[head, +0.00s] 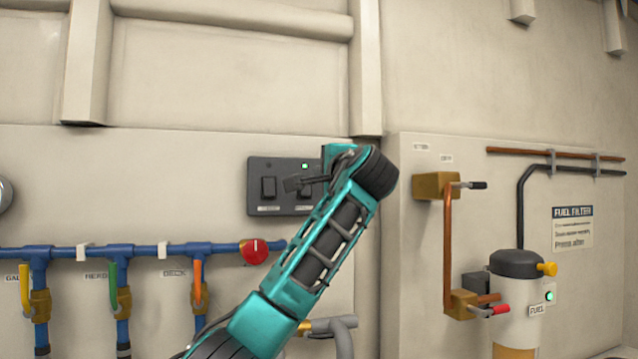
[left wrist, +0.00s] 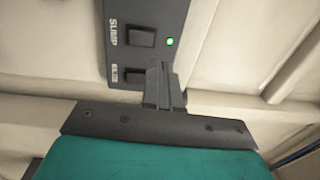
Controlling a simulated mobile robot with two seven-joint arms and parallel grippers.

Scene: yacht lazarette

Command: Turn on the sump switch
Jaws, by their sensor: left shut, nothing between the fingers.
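The sump switch (left wrist: 140,36) is a dark rocker on a black panel, with the SUMP label beside it in the left wrist view. A small green light (left wrist: 169,42) glows next to it. In the head view the sump switch (head: 304,195) appears to be the one below the green light (head: 304,166), partly covered by my gripper. My left gripper (head: 291,184) is shut and empty in front of the panel (head: 256,170). In the left wrist view its closed fingers (left wrist: 165,88) are beside a second rocker (left wrist: 134,76), partly covering it. I cannot tell whether they touch the panel.
Another rocker (head: 268,187) is at the panel's left. Blue pipes (head: 120,251) with coloured valve handles and a red knob (head: 255,251) run below. To the right are a copper pipe (head: 447,240) with valves and a fuel filter (head: 515,264).

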